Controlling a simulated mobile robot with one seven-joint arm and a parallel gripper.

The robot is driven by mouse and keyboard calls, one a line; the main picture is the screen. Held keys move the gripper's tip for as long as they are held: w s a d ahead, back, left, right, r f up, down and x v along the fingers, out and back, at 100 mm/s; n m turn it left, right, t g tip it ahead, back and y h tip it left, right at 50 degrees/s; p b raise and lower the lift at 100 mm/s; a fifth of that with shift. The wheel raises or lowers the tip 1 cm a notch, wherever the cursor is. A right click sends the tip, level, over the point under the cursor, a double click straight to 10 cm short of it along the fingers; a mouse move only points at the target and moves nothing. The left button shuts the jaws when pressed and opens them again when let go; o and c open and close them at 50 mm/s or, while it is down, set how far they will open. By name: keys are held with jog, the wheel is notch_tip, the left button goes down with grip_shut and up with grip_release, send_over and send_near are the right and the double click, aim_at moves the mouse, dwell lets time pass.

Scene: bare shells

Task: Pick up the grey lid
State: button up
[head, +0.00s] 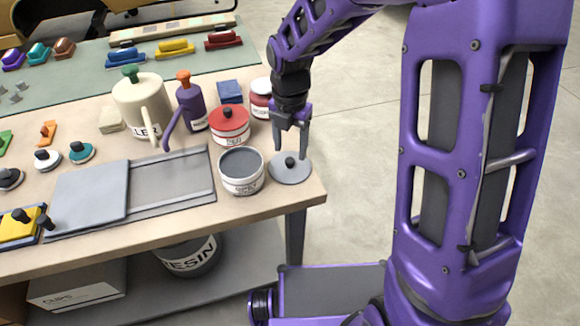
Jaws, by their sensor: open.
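My gripper (290,152) points down right above the lid. Its fingers are open, one on each side of the knob in this view. I cannot tell whether the fingertips touch the lid.
A red-lidded pot (230,125) and a purple bottle (191,106) stand behind. A cream watering-can-like jug (143,104) stands further left. A grey sliding panel (92,192) lies left of the white pot. The table edge (322,196) is close on the right.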

aim_at(290, 160)
notch_tip(290, 160, down, 3)
jog(key=shift+f, duration=0.2)
grip_shut()
